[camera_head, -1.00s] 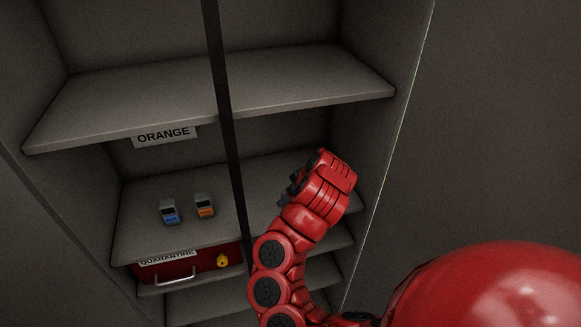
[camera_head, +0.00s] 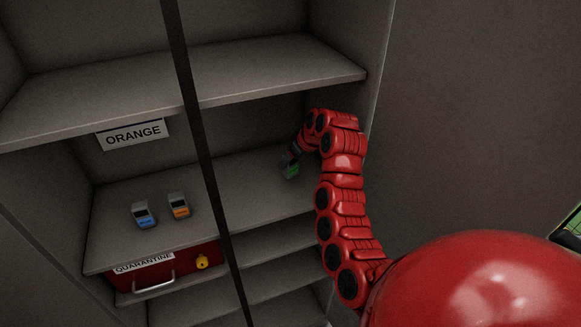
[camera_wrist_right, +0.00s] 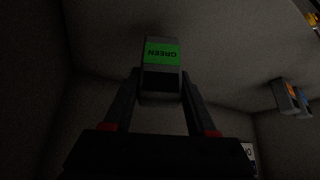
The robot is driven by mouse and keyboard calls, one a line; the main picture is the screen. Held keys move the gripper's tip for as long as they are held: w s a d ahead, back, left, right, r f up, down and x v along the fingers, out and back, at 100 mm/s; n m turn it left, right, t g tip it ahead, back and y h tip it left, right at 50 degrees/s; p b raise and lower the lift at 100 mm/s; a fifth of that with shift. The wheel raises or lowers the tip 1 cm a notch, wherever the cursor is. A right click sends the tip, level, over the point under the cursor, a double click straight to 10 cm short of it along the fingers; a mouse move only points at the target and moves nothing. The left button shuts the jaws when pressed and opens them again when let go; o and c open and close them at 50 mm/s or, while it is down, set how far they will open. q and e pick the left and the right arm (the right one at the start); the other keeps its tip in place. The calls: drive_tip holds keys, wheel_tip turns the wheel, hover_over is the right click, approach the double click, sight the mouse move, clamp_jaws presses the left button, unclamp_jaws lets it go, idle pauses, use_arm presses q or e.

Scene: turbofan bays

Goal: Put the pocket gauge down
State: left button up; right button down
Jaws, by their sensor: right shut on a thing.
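The pocket gauge (camera_head: 290,170) is a small dark grey block with a green face. It is at my right gripper (camera_head: 293,158), over the right part of the shelf below the ORANGE label. The wrist view shows the gauge (camera_wrist_right: 161,70) between the fingers of the right gripper (camera_wrist_right: 160,95), its GREEN label upside down. The gripper is shut on it. I cannot tell whether the gauge touches the shelf. My left gripper is not in view.
A blue gauge (camera_head: 143,214) and an orange gauge (camera_head: 179,206) stand on the left of the same shelf (camera_head: 240,200). A dark post (camera_head: 190,95) crosses in front. Below is a red QUARANTINE drawer (camera_head: 185,262) with a yellow lock (camera_head: 202,261). The shelf's middle is clear.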

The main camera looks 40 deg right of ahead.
sight(294, 165)
drive_tip(key=shift+f, duration=0.1)
wheel_tip(294, 165, down, 3)
drive_tip(key=p, duration=0.2)
drive_tip(key=shift+p, duration=0.4)
drive_tip(key=shift+f, duration=0.15)
drive_tip(key=shift+f+b, duration=0.15)
drive_tip(key=shift+b, duration=0.25)
drive_tip(key=shift+c, duration=1)
unclamp_jaws()
